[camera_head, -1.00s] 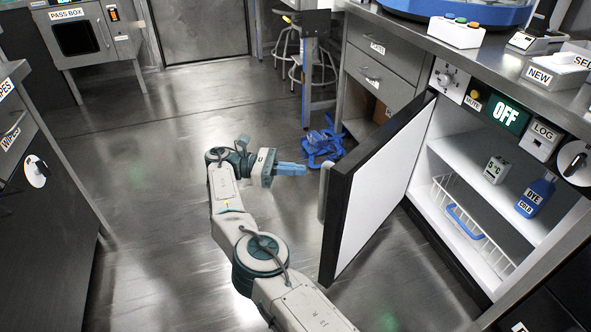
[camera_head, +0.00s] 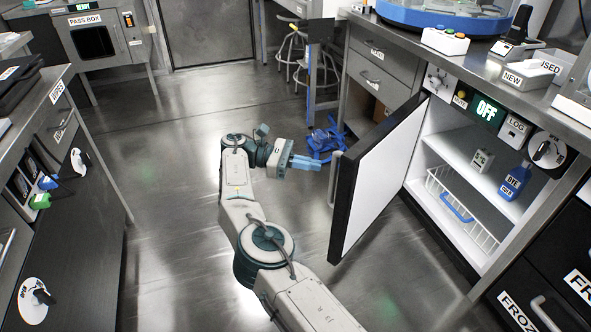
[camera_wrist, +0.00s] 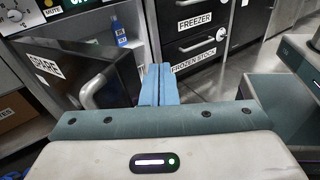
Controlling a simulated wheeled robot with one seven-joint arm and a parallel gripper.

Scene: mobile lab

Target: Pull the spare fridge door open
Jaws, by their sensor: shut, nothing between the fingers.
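The spare fridge door (camera_head: 378,180) stands wide open in the head view, its white inner side facing right. Its grey handle (camera_head: 334,179) is on the outer face near the free edge. In the wrist view the door's dark outer face (camera_wrist: 75,75) carries a SPARE label, and the handle (camera_wrist: 97,90) shows left of my fingers. My gripper (camera_head: 318,163) is shut and empty, just left of the handle and apart from it; its blue fingers (camera_wrist: 157,85) lie together. The open fridge (camera_head: 440,170) shows a white interior.
Inside the fridge are a blue bottle (camera_head: 515,181), a small white device (camera_head: 482,160) and a wire basket (camera_head: 462,212). A blue item (camera_head: 327,142) lies on the floor behind the gripper. A dark cabinet (camera_head: 70,215) stands at left; the floor between is clear.

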